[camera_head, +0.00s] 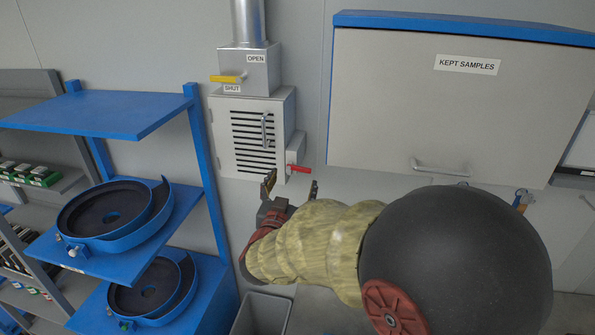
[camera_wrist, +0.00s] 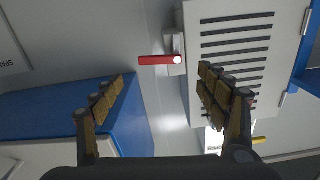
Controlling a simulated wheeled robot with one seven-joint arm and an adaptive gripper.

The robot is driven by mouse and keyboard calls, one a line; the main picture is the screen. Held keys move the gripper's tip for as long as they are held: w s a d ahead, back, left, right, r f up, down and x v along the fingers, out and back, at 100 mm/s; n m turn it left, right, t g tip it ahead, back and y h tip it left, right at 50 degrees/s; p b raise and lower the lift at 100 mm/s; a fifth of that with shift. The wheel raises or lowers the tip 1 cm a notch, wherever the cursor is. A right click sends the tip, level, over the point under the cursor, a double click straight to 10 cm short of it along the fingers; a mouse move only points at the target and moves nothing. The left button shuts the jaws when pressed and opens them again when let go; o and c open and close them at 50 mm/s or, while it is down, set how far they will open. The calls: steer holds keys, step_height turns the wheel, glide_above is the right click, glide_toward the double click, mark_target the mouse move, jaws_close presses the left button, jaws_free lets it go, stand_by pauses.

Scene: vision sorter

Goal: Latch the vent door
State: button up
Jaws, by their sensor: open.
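The vent door (camera_head: 252,140) is a pale slotted panel with a metal handle (camera_head: 266,130), on a box below a metal duct. It looks closed against its box, though a small gap cannot be ruled out. A red lever (camera_head: 300,169) sits on a small block at the box's lower right and points right, away from the door. My gripper (camera_head: 292,187) is just below the lever, open and empty. In the wrist view, the red lever (camera_wrist: 152,60) lies ahead of my open fingers (camera_wrist: 162,80), apart from them. One finger overlaps the slotted door (camera_wrist: 230,50).
A yellow handle (camera_head: 228,79) on the duct box lies level near the SHUT label. The kept samples cabinet (camera_head: 450,110) hangs close at right. A blue shelf rack (camera_head: 110,112) with bowl feeders stands left, a grey bin (camera_head: 262,313) below.

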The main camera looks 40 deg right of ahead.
mark_target(299, 168)
steer(key=x, duration=0.6)
steer(key=shift+p, duration=0.4)
steer(key=shift+c, duration=1.2)
steer(key=c, duration=0.9)
